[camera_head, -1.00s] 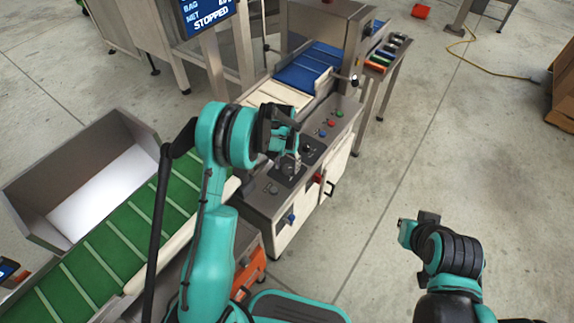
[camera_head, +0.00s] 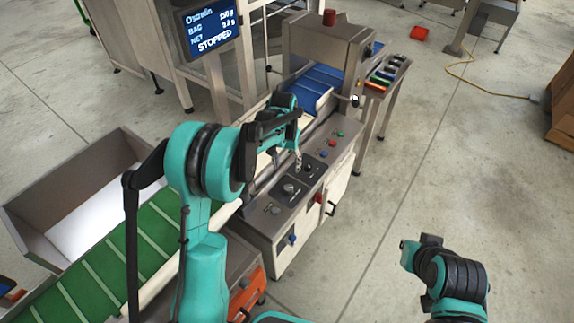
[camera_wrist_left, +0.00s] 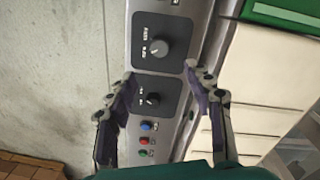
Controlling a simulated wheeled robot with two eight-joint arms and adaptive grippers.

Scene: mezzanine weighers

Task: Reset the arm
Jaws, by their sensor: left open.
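My left gripper (camera_head: 297,158) hangs with its fingers pointing down over the control panel (camera_head: 262,222) of the weigher. In the left wrist view my left gripper (camera_wrist_left: 163,80) is open, with its two dark fingers apart and nothing between them. Between and beyond the fingers lie a large black knob (camera_wrist_left: 155,48) and a smaller knob (camera_wrist_left: 152,99). I cannot tell the exact height of the fingertips above the panel. My right arm shows at lower right in the head view, and its gripper is not visible.
A green cleated belt (camera_head: 120,270) and a steel bin (camera_head: 70,180) lie at left. The display (camera_head: 208,30) reads STOPPED. A blue belt (camera_head: 312,85) runs behind the panel. A narrow stand (camera_head: 372,105) holds coloured items.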

